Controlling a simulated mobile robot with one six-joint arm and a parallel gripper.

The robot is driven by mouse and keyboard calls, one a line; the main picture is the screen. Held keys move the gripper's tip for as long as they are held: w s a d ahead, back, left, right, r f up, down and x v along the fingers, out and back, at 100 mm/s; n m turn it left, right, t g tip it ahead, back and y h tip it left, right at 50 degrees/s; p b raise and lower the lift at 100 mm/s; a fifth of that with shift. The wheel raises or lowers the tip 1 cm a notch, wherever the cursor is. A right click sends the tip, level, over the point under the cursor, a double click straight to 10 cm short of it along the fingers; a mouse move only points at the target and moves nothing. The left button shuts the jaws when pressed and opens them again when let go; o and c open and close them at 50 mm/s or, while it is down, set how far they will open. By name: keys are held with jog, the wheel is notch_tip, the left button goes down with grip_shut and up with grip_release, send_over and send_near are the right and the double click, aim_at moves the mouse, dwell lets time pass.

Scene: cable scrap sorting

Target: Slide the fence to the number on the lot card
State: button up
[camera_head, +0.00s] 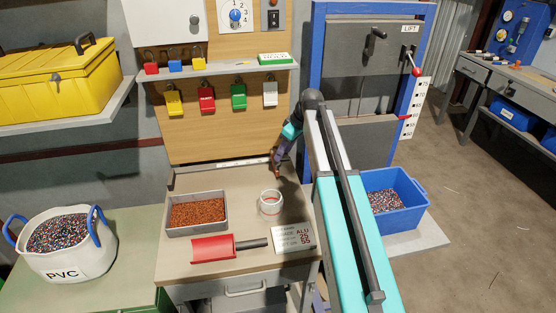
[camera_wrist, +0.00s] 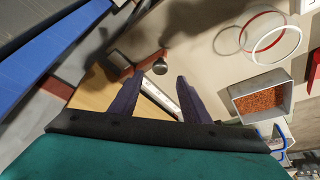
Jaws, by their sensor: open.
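The lot card (camera_head: 293,238) lies at the bench's front right; it reads ALU, with smaller digits too blurred to read surely. A pale scale strip (camera_head: 235,163) runs along the bench's back edge and shows in the wrist view (camera_wrist: 160,97). A round dark knob (camera_wrist: 160,67) beside a dark block (camera_wrist: 119,60) looks like part of the fence; its scale setting cannot be read. My gripper (camera_head: 279,172) is at the back right of the bench. In the wrist view its open fingers (camera_wrist: 160,76) frame the knob; contact cannot be told.
A tray of copper granules (camera_head: 197,231), a red scoop (camera_head: 212,248) and a white ring-shaped container (camera_head: 270,202) stand on the bench (camera_head: 240,275). A blue bin (camera_head: 407,195) is right of my arm. Padlocks hang on the back board above.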

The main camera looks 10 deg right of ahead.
aim_at(279, 163)
jog(key=shift+p+x, duration=0.35)
jog(key=shift+x, duration=2.6)
grip_shut()
